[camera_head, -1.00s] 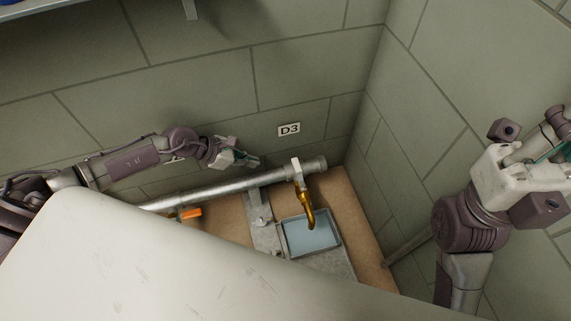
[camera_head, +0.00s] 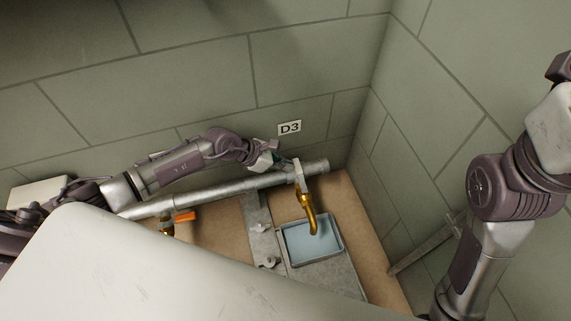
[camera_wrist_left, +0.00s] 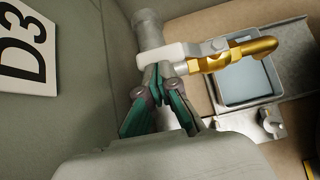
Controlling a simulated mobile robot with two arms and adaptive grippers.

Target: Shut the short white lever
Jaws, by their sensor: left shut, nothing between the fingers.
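The short white lever (camera_head: 299,177) sits on a brass tap (camera_head: 310,216) near the right end of the metal pipe. In the left wrist view the lever (camera_wrist_left: 182,51) lies across the pipe, roughly in line with the brass spout (camera_wrist_left: 238,56). My left gripper (camera_head: 289,163) is beside the lever's wall-side end. In the left wrist view its fingertips (camera_wrist_left: 158,70) are together, with nothing between them, right at the lever's free end; I cannot tell whether they touch it. My right arm stands at the right, its fingers out of frame.
The pipe (camera_head: 230,189) runs along the wall under a D3 sign (camera_head: 289,128). A grey basin (camera_head: 311,241) is below the spout. An orange lever (camera_head: 185,216) is on another tap farther left. A side wall closes the right.

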